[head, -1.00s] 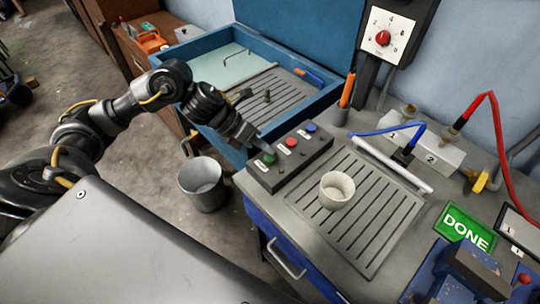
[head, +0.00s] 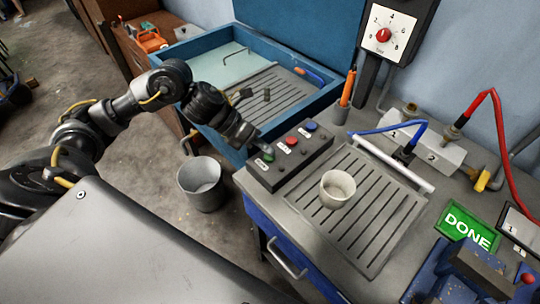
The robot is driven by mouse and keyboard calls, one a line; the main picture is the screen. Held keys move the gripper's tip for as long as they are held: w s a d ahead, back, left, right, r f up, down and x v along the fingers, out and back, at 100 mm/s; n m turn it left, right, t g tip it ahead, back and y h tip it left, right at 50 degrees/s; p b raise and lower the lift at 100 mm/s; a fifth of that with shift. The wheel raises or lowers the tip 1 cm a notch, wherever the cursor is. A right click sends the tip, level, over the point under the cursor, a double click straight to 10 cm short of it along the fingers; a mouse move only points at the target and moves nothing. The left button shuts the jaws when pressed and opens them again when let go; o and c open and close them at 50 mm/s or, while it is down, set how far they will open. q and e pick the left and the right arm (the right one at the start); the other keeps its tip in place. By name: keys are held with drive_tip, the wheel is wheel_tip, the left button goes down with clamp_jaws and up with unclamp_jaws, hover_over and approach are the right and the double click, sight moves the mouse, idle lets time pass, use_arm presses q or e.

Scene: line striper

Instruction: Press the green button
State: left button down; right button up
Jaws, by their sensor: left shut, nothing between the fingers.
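The green button (head: 267,156) is on the near-left end of a dark button box (head: 288,164), in a row with a red button (head: 291,140) and a blue button (head: 312,126). The box sits at the left edge of the grey worktop. My left gripper (head: 259,147) is shut and empty, with its fingertips pointing down right by the green button. I cannot tell whether the tips touch it. My right gripper does not show.
A white cup (head: 337,188) stands on the slotted drain plate right of the box. A grey bucket (head: 201,185) is on the floor below the left arm. A blue-framed sink unit (head: 232,140) stands behind. A green DONE sign (head: 467,228) lies at the right.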

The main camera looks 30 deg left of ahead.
sight(265, 156)
use_arm(q)
drive_tip(key=shift+f+b, duration=0.55)
drive_tip(key=shift+f, duration=0.05)
idle(0.6)
drive_tip(key=shift+r, duration=0.1)
drive_tip(key=shift+r+p, duration=0.6)
drive_tip(key=shift+r, duration=0.2)
wheel_tip(265, 156, up, 6)
drive_tip(key=p, duration=0.4)
idle(0.6)
